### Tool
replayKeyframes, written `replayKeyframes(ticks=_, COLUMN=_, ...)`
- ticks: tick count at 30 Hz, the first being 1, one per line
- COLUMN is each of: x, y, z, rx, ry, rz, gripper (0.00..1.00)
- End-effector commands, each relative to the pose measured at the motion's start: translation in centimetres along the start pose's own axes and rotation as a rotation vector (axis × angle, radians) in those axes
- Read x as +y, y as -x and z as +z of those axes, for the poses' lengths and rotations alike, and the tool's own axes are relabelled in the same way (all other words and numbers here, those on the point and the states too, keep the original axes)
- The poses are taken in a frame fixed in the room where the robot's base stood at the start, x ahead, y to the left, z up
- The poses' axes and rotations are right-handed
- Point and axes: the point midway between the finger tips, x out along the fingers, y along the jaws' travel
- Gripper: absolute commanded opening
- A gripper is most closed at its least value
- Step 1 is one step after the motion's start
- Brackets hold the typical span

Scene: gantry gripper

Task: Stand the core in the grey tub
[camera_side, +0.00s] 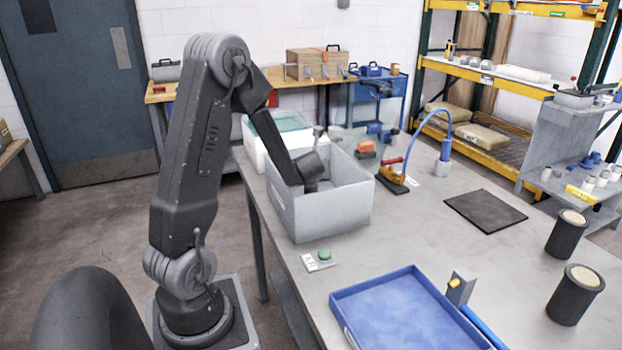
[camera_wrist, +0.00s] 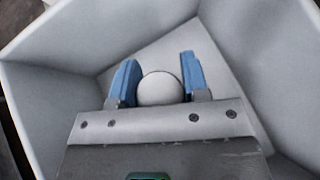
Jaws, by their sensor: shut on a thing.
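The grey tub (camera_side: 335,212) stands on the metal table in the side view; its inner walls fill the wrist view (camera_wrist: 255,45). My gripper (camera_wrist: 160,72) reaches down into the tub, its two blue fingers on either side of the core (camera_wrist: 160,90). The core shows as a pale, rounded top between the fingers, and they are shut on it. In the side view, my wrist dips behind the tub's near wall, which hides the fingers and the core. I cannot tell whether the core touches the tub floor.
A white bin (camera_side: 277,138) stands right behind the tub. A brown-and-red clamp tool (camera_side: 392,176) is to its right, and a green button box (camera_side: 321,259) is in front.

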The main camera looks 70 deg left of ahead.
Motion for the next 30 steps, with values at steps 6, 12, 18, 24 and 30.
replayKeyframes(ticks=6, x=-0.03, y=-0.81, z=-1.12, rx=-0.003, ry=0.001, rz=-0.001, gripper=0.07)
replayKeyframes(ticks=12, x=-0.03, y=-0.8, z=-1.11, rx=-0.003, ry=0.001, rz=-0.001, gripper=0.07)
replayKeyframes(ticks=18, x=-0.01, y=-0.97, z=-1.39, rx=-0.001, ry=0.001, rz=0.0, gripper=0.49)
replayKeyframes(ticks=24, x=-0.01, y=-0.97, z=-1.39, rx=-0.001, ry=0.001, rz=-0.001, gripper=0.68)
replayKeyframes(ticks=30, x=-0.02, y=-0.96, z=-1.37, rx=-0.001, ry=0.001, rz=-0.001, gripper=0.68)
